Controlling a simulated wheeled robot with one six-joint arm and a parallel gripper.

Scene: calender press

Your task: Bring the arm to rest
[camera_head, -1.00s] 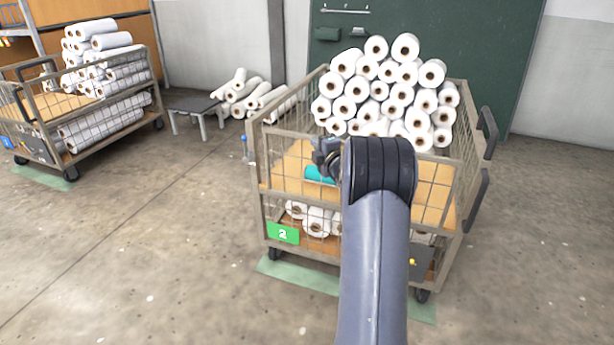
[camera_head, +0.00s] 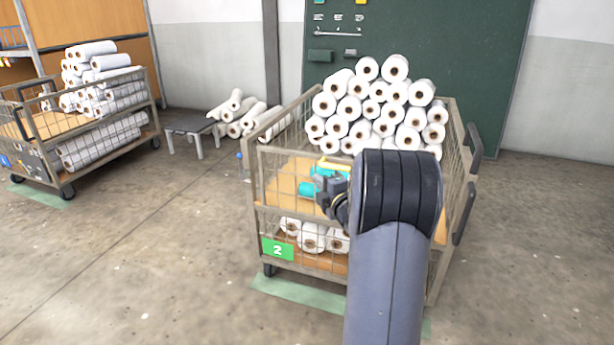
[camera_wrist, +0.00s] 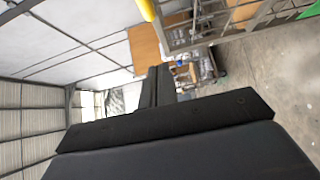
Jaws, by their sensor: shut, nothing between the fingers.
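My gripper (camera_head: 331,180) is small in the head view, in front of the upper deck of the cage cart marked 2 (camera_head: 258,215). It is shut and empty, and partly hidden by my own arm. Teal and yellow pieces show right at it; I cannot tell which belong to the gripper and which lie on the deck behind. My arm rises from the bottom edge and bends at a dark elbow. In the wrist view, dark parts of my own fill the lower middle, and a yellow piece (camera_wrist: 148,10) shows at the top edge.
White rolls (camera_head: 375,108) are stacked high at the back of the cart, with more on its lower deck. Another loaded cart (camera_head: 100,150) stands at the left. A low grey table (camera_head: 190,126) and loose rolls (camera_head: 240,112) stand between. The floor at front left is clear.

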